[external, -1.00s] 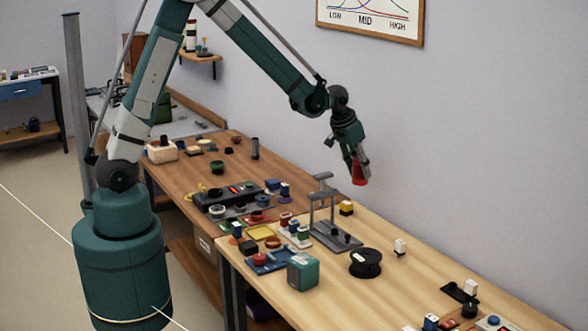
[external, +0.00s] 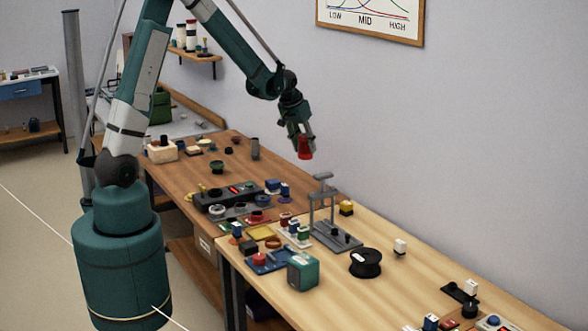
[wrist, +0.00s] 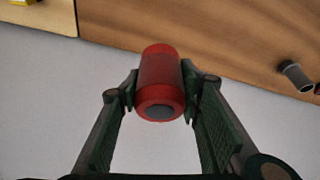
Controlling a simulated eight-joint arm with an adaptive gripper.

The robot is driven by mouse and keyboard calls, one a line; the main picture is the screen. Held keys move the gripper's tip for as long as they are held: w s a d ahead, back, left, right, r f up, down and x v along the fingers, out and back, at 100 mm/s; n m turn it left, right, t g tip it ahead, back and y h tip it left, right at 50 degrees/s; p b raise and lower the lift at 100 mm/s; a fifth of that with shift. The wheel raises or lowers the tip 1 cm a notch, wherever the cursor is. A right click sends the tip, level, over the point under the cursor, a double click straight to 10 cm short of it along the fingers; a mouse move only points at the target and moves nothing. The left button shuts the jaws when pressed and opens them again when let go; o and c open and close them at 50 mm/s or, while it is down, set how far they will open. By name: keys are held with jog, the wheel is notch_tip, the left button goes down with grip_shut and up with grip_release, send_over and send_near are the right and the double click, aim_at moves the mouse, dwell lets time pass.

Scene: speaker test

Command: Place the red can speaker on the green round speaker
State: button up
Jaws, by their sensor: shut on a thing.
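My gripper (external: 304,143) is shut on the red can speaker (external: 304,152) and holds it in the air above the back of the brown table, near the wall. In the wrist view the red can speaker (wrist: 160,72) sits between the two fingers, its grey round end facing the camera. A small dark green round thing (external: 217,166) stands on the brown table, to the left of and below my gripper. It may be the green round speaker, but it is too small to be sure. It does not show in the wrist view.
A grey upright cylinder (external: 255,148) stands on the brown table; it also shows in the wrist view (wrist: 296,75). Small parts crowd the middle.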

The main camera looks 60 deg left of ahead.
jog(key=s+a+n, duration=0.2)
jog(key=s+a, duration=0.6)
jog(key=a, duration=0.3)
jog(key=s+a+r+n+y+p, duration=0.1)
jog(key=s+a, duration=0.6)
jog(key=a, duration=0.4)
jog(key=s+a+n+g+y, duration=0.1)
jog(key=s+a+n, duration=0.1)
jog(key=s+a, duration=0.6)
jog(key=a, duration=0.4)
jog(key=shift+s+r+n, duration=0.3)
jog(key=shift+a, duration=0.1)
send_over(217, 163)
jog(key=shift+a+f, duration=0.2)
jog(key=shift+f, duration=2.95)
jog(key=shift+f, duration=0.1)
jog(key=shift+f+b, duration=0.4)
jog(key=shift+f, duration=1.35)
jog(key=shift+f, duration=0.2)
jog(key=o, duration=1)
jog(key=shift+o, duration=0.2)
